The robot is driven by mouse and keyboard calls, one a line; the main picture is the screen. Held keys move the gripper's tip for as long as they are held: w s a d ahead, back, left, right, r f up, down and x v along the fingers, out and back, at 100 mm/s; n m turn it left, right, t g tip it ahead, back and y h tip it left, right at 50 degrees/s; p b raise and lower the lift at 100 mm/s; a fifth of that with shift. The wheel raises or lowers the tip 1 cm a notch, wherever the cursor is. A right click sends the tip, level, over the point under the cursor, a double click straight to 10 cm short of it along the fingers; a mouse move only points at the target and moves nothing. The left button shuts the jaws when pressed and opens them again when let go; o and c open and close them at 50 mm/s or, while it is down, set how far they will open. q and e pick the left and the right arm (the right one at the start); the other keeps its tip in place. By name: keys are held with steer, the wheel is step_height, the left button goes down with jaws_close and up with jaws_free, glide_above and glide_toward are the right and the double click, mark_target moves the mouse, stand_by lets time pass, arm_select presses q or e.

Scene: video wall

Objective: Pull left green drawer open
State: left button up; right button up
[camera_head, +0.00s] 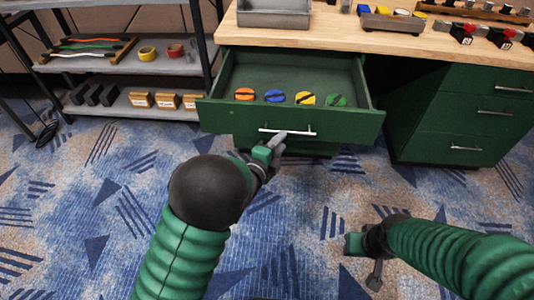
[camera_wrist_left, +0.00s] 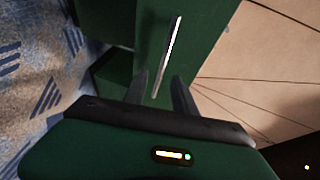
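The left green drawer (camera_head: 218,118) under the wooden worktop stands pulled out, its inside showing. Its silver bar handle (camera_head: 300,131) runs across the front; it also shows in the left wrist view (camera_wrist_left: 174,42). My left gripper (camera_head: 278,139) is at the left part of this handle. In the left wrist view its two fingers (camera_wrist_left: 161,82) are apart, with the handle's near end between them and a gap visible, so it does not look clamped. My right gripper (camera_head: 367,258) is low over the carpet, away from the drawer; its finger opening is unclear.
Inside the drawer lie orange (camera_head: 244,94), blue (camera_head: 274,96), yellow (camera_head: 305,98) and green (camera_head: 337,100) discs. A closed green drawer cabinet (camera_head: 440,118) stands at right. A metal shelf rack (camera_head: 130,62) stands at left. The carpet (camera_head: 90,220) in front is clear.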

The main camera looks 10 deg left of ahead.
arm_select(q)
steer(key=p+v, duration=0.1)
steer(key=v, duration=0.9)
steer(key=shift+p, duration=0.35)
steer(key=shift+s+a+f, duration=0.1)
steer(key=shift+a, duration=0.05)
steer(key=s+a+f+n+g+y, duration=0.35)
steer(key=s+a+n, duration=0.2)
steer(key=n, duration=0.25)
steer(key=s+a+f+n+g+y, duration=0.2)
steer(key=s+a+n+g+y, duration=0.15)
steer(key=a+n, duration=0.35)
steer(key=s+n+g, duration=0.5)
steer(key=s+n, duration=0.2)
steer(key=s, duration=0.3)
steer(key=w+a+p+v, duration=0.1)
steer(key=w+p+v, duration=0.2)
steer(key=p+v, duration=1)
steer(key=w+r+p+v, duration=0.1)
steer(key=w+p+v, duration=0.2)
steer(key=p+v, duration=1)
steer(key=shift+a+r+h+p, duration=0.4)
steer(key=shift+a+r+p, duration=0.15)
steer(key=shift+a+p, duration=0.2)
